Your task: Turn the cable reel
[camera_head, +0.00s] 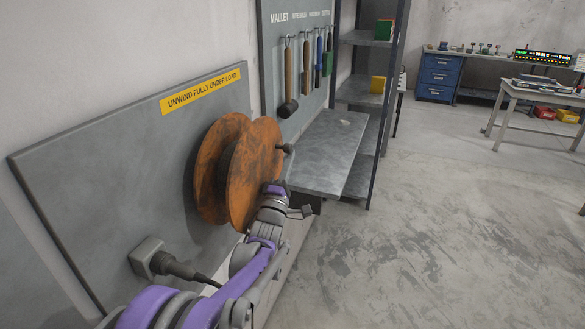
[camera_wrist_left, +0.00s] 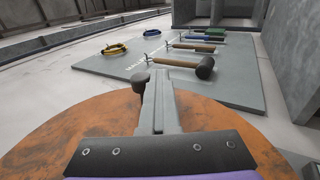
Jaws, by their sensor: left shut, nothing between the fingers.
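The cable reel (camera_head: 258,165) has two rusty orange discs and is mounted on a grey wall panel. Its face fills the lower part of the left wrist view (camera_wrist_left: 55,140). A dark handle knob (camera_head: 287,149) sticks out from the front disc; in the left wrist view the knob (camera_wrist_left: 140,82) is just left of my fingers. My left gripper (camera_head: 279,182) is in front of the reel, close to the knob. Its fingers (camera_wrist_left: 158,98) are shut together with nothing between them. I cannot tell whether they touch the knob or disc. My right gripper is not in view.
A yellow label (camera_head: 201,92) reads "UNWIND FULLY UNDER LOAD". A cable plug (camera_head: 160,260) sits low on the panel. A grey shelf (camera_head: 330,150) stands just right of the reel, below a board with hanging tools (camera_head: 305,65). The floor to the right is clear.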

